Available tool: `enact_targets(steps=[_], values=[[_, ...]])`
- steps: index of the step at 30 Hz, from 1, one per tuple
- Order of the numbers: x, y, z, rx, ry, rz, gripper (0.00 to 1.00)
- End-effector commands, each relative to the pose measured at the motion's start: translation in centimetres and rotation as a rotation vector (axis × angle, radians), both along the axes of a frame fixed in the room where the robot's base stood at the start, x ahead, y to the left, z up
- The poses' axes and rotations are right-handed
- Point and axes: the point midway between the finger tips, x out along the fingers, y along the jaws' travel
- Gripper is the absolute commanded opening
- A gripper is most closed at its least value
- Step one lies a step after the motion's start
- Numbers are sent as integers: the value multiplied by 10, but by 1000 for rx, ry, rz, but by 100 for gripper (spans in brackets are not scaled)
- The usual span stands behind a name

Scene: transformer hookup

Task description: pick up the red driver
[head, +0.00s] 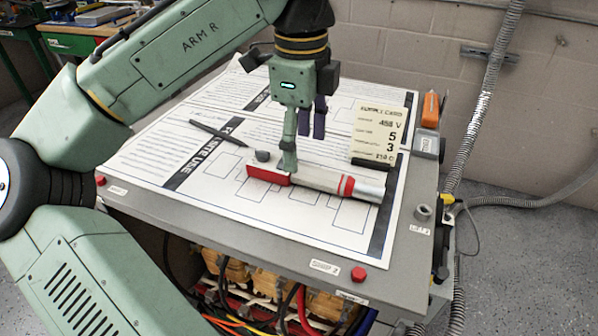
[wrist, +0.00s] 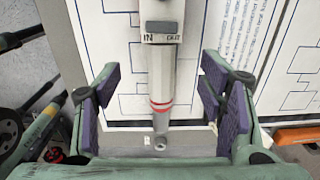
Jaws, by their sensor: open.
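The red driver (head: 320,180) appears to be the long tool lying on the printed sheet, with a red block at its left end, a pale barrel and red bands near its silver right end. In the wrist view, its barrel (wrist: 161,75) runs down between my fingers, with an "IN OUT" block above and red bands below. Its red block is not seen there. My gripper (head: 303,135) is open above the tool in the head view. In the wrist view, my gripper's (wrist: 165,100) purple-padded fingers stand apart on both sides of the barrel, with visible gaps.
A dark pen-like rod (head: 215,132) lies left of the tool. A cream label card (head: 378,132) stands behind it at right. An orange item (head: 431,110) sits at the table's back right corner. Red knobs (head: 358,273) line the front edge. Bare sheet lies in front of the tool.

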Motion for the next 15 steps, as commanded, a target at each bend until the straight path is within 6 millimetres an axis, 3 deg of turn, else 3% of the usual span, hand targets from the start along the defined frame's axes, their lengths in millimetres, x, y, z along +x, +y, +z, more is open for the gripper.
enact_targets(steps=[15], values=[[1, -4, -56, 1, -3, 2, 63]])
